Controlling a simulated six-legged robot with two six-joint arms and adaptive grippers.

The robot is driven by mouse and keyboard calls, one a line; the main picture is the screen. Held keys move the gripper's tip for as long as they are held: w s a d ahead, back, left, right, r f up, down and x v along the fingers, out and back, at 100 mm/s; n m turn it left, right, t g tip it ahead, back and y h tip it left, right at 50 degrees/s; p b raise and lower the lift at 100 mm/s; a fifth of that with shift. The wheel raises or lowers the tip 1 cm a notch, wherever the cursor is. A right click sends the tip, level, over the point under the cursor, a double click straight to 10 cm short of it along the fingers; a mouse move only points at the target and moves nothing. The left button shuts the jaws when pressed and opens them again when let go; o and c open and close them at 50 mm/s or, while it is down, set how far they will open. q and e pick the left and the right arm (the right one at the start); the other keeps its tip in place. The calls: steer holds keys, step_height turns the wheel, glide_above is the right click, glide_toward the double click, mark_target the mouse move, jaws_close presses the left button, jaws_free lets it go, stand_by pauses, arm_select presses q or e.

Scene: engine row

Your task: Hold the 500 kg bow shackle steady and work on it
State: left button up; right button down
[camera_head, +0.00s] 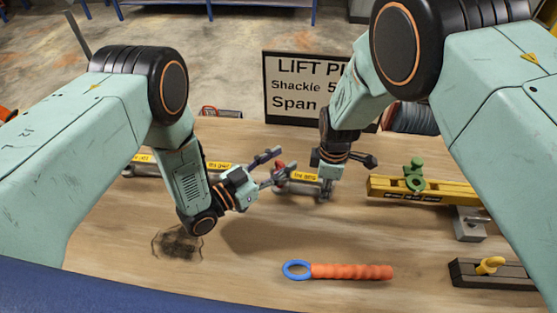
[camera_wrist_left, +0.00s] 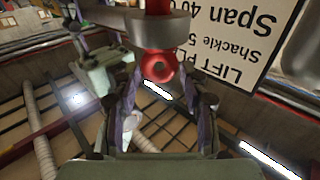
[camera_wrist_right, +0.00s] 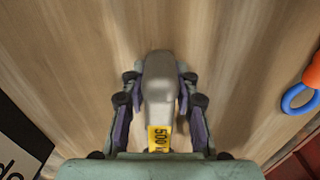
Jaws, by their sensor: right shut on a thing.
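The grey bow shackle (camera_wrist_right: 158,80) shows in the right wrist view between my right gripper's fingers, with a yellow tag reading "500". My right gripper (camera_head: 326,195) points down and is shut on it just above the bench. The shackle's red pin (camera_wrist_left: 158,66) shows in the left wrist view, its head with a hole, below a grey collar. My left gripper (camera_head: 270,168) is open at the pin's left, its fingers spread on either side of the pin head's line. I cannot tell whether they touch it. Most of the shackle is hidden in the head view.
A lift-plan sign (camera_head: 292,104) stands behind. A yellow beam (camera_head: 450,196) with a green shackle (camera_head: 414,177) lies right. A blue ring tool with an orange handle (camera_head: 350,272) lies in front. A dark block with a yellow hook (camera_head: 490,265) is front right.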

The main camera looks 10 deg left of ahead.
arm_select(q)
steer(key=shift+o, duration=0.9)
steer(key=v, duration=1.2)
steer(key=shift+f, duration=0.1)
arm_select(e)
steer(key=c, duration=0.9)
jaws_free()
steer(key=shift+c, duration=0.2)
steer(key=shift+r, duration=0.1)
